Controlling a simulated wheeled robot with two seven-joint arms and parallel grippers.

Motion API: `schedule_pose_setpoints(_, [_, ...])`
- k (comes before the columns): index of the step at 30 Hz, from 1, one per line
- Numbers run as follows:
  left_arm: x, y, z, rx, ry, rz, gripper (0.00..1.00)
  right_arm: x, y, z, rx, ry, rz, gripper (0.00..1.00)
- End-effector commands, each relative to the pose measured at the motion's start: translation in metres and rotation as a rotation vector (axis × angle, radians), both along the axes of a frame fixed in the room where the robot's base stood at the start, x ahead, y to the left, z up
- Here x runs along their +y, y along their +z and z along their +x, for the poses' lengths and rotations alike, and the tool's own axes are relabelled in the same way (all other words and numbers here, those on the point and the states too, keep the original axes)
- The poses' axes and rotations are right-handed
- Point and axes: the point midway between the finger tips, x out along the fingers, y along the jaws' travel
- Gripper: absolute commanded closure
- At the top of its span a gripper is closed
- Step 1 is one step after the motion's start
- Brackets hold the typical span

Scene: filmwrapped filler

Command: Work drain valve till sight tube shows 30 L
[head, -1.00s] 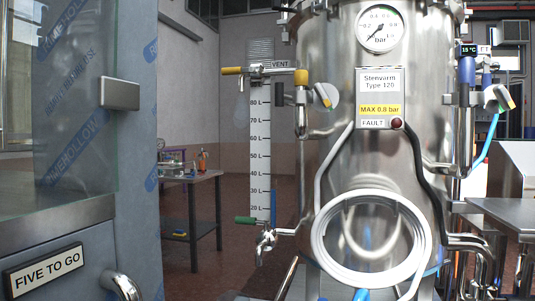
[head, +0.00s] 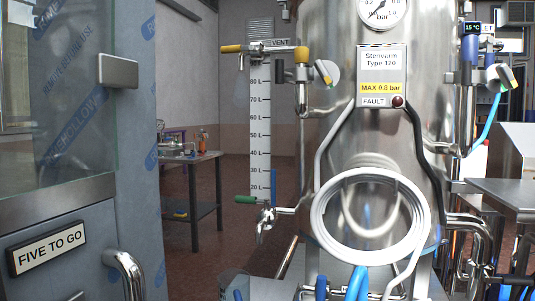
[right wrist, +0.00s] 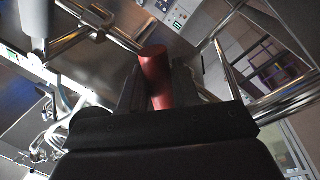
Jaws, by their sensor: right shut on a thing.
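The sight tube's scale (head: 260,140) stands left of the steel tank (head: 375,140), marked in litres from 80 down to 20. A blue strip (head: 274,187) runs along its right side, its top near the 30 L mark; I cannot tell whether it is the liquid. Below is a small tap (head: 264,220) beside a green lever (head: 246,199). In the right wrist view my right gripper (right wrist: 157,90) is shut on a red cylindrical handle (right wrist: 154,65). Which valve it belongs to is not clear. Neither gripper shows in the head view.
A coiled white hose (head: 318,215) hangs on the tank's front. A yellow vent lever (head: 231,48) is at upper left. A grey cabinet (head: 70,240) labelled FIVE TO GO fills the left. A table (head: 205,160) stands behind; a steel bench (head: 505,190) is at right.

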Motion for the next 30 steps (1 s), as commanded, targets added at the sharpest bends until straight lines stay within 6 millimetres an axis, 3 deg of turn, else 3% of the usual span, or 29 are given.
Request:
schedule_pose_setpoints(15, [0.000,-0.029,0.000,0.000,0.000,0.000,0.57,0.025,-0.017,0.006,-0.075,0.003,0.355,1.00])
schedule_pose_setpoints(30, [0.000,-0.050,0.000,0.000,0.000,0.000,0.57,0.049,-0.022,0.010,-0.136,0.003,0.676,1.00])
